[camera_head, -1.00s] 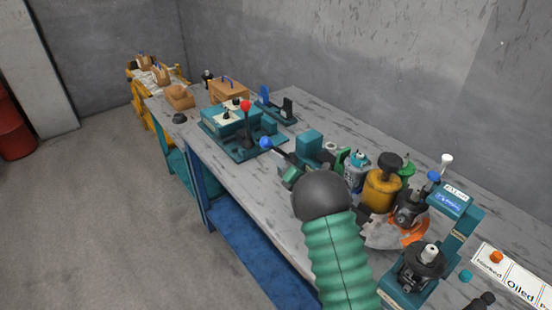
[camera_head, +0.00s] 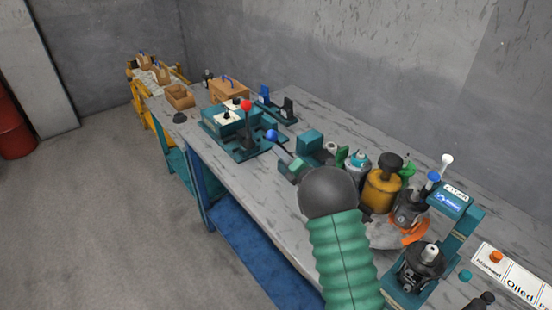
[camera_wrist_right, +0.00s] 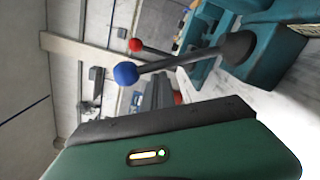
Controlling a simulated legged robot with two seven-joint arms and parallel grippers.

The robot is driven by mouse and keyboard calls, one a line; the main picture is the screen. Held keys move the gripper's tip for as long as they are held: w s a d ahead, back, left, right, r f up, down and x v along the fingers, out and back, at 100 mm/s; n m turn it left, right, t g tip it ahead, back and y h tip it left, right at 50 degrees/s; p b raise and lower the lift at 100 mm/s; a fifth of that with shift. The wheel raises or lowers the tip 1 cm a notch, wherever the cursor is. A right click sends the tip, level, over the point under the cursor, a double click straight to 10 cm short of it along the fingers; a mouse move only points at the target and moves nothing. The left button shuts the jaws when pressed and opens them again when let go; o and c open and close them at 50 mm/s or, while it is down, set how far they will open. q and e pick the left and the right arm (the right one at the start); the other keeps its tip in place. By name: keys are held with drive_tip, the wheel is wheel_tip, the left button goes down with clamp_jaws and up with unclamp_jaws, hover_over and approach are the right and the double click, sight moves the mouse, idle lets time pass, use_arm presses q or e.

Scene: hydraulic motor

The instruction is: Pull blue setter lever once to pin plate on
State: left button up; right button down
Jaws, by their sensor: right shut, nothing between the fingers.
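The blue setter lever has a blue ball knob (camera_head: 271,135) on a grey rod that slants down right towards a teal block (camera_head: 310,145). In the right wrist view the blue knob (camera_wrist_right: 125,73) stands clear, just beyond the gripper's dark edge, with a visible gap. My right gripper (camera_head: 291,170) is shut and empty, close in front of the lever; my dark wrist and green arm hide part of it. A teal fixture (camera_head: 247,153) left of the lever carries pale plates (camera_head: 228,117); I cannot tell whether a plate is pinned. My left gripper is out of view.
A red-knobbed lever (camera_head: 246,105) stands just left of the blue one.

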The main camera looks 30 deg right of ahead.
drive_tip(key=d+r+m, duration=0.3)
drive_tip(key=d+m, duration=0.2)
drive_tip(key=d, duration=0.1)
drive_tip(key=shift+w, duration=0.2)
idle(0.6)
